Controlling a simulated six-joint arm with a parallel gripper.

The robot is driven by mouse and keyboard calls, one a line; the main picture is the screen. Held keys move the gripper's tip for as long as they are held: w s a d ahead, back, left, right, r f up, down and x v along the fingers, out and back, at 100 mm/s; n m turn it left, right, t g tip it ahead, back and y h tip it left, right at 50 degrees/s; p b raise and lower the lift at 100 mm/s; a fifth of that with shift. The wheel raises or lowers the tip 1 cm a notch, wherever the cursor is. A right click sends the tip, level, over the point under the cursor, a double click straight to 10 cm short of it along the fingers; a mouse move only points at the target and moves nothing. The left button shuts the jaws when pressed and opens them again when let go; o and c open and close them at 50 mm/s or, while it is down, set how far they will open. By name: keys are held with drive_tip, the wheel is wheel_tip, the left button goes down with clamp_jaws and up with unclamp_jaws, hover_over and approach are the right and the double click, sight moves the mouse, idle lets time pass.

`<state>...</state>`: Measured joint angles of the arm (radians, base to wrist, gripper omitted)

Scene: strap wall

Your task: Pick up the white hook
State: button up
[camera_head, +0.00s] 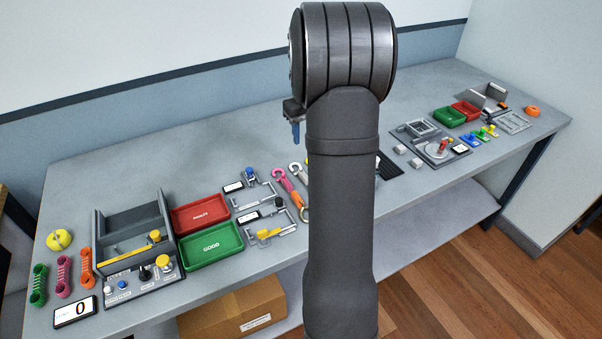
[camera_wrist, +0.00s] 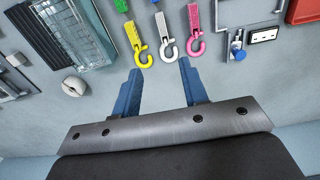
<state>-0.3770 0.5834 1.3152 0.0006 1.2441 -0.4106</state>
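The white hook (camera_wrist: 168,48) lies on the table in the wrist view, with a pale strap end above it. It is between a yellow hook (camera_wrist: 142,52) on its left and a pink hook (camera_wrist: 195,46) on its right. My gripper (camera_wrist: 160,65) is open, its two blue fingers apart and nothing between them. The white hook is just beyond the fingertips, roughly in line with the gap. In the head view my arm hides most of this area; a blue finger (camera_head: 296,133) shows beside it. A white hook (camera_head: 295,167) shows there near the pink one (camera_head: 280,172).
A red tray (camera_head: 203,214) and a green tray (camera_head: 212,246) stand left on the table (camera_head: 130,160). Latch fixtures (camera_head: 265,233) lie right of them. In the wrist view, a clear box (camera_wrist: 75,35) and a rounded pale object (camera_wrist: 74,87) are at left.

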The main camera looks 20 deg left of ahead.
wheel_tip(320, 180, down, 9)
drive_tip(key=shift+r, duration=0.2)
drive_tip(key=shift+s+a+f, duration=0.1)
drive_tip(key=shift+s+f, duration=0.15)
drive_tip(key=shift+f, duration=1.1)
drive_tip(key=shift+s+f, duration=0.2)
drive_tip(key=shift+f, duration=1.1)
clamp_jaws()
